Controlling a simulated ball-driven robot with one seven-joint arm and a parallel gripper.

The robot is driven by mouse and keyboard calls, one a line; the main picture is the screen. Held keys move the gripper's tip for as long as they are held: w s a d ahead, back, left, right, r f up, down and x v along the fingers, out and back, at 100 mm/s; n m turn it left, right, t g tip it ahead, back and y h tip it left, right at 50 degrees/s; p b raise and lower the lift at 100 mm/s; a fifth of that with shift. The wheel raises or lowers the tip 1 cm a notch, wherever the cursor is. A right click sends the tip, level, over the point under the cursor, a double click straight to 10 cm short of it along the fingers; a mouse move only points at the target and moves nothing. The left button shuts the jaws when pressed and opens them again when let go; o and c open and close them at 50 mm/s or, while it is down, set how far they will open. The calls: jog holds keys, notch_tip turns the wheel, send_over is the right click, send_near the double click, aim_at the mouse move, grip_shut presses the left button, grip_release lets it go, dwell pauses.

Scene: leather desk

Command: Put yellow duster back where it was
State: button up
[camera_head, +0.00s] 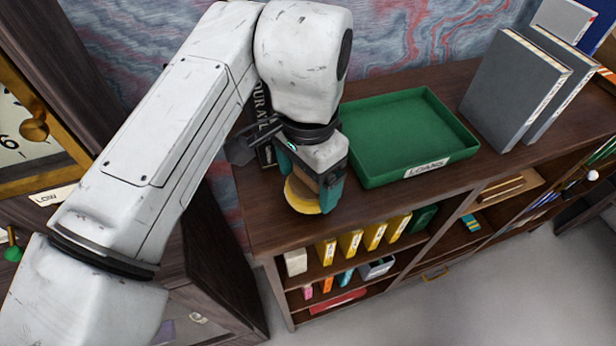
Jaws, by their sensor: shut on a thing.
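The yellow duster (303,203) is a round thing with a yellow lower face and a tan upper part. My gripper (316,194) is shut on it, pointing down over the left end of the wooden shelf top (262,222). The duster is low, close to the wood. I cannot tell whether it touches the surface. The teal fingers and my arm hide part of it and some of the shelf top behind.
Grey binders (515,90) stand farther right. Bare wood lies in front of the tray.

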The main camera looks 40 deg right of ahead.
jog(key=shift+f, duration=0.65)
jog(key=o, duration=0.7)
jog(key=shift+f, duration=0.1)
notch_tip(320, 180, up, 12)
jog(key=shift+r+b, duration=0.15)
jog(key=shift+b, duration=0.25)
